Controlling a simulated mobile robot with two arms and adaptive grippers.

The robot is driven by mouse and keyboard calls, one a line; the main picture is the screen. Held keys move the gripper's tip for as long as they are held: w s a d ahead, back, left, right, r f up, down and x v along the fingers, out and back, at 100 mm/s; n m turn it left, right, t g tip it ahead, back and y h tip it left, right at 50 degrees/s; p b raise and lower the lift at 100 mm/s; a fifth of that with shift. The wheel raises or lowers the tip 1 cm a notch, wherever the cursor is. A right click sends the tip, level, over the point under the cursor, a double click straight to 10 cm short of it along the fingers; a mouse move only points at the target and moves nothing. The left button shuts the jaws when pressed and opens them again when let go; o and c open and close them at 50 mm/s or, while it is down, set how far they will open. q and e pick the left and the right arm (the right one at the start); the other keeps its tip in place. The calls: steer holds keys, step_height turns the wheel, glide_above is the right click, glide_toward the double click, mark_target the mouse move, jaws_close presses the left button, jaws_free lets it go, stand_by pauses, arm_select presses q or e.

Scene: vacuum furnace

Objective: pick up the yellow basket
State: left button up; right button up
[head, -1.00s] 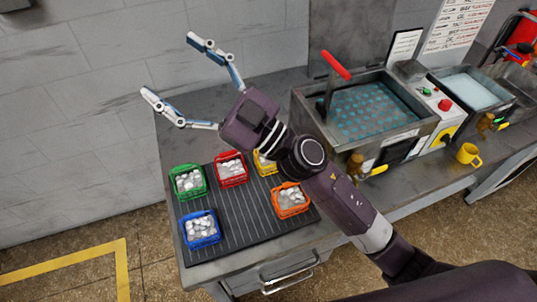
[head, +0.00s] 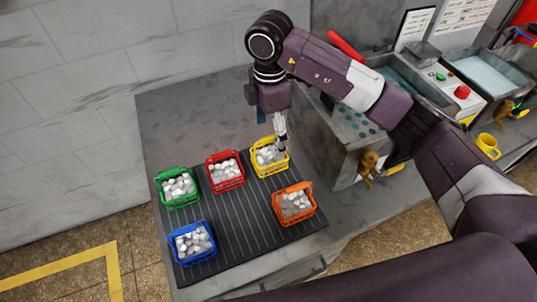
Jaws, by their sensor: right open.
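The yellow basket (head: 269,163) holds white and grey pieces and stands at the back right of the ribbed dark mat (head: 245,215). My right gripper (head: 276,140) is open and points down at the basket. One finger reaches down to the basket's back right rim; I cannot tell whether it touches. The other finger is mostly hidden behind the gripper body. My left gripper is not in view.
A red basket (head: 226,180), green basket (head: 182,200), blue basket (head: 192,256) and orange basket (head: 294,214), all filled, share the mat. A metal tank (head: 340,160) stands close at right. The table's back left is bare.

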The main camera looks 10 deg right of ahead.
mark_target(269, 153)
steer(key=shift+s+f+p, duration=0.2)
steer(key=shift+f+p, duration=0.25)
steer(key=shift+f, duration=0.5)
steer(key=f+p, duration=0.1)
steer(key=f, duration=0.1)
steer(key=f+p, duration=0.1)
steer(key=f, duration=0.1)
steer(key=shift+s+a+f, duration=0.1)
steer(key=shift+s+f, duration=0.1)
steer(key=shift+f, duration=0.2)
steer(key=shift+w, duration=0.1)
steer(key=c, duration=1.7)
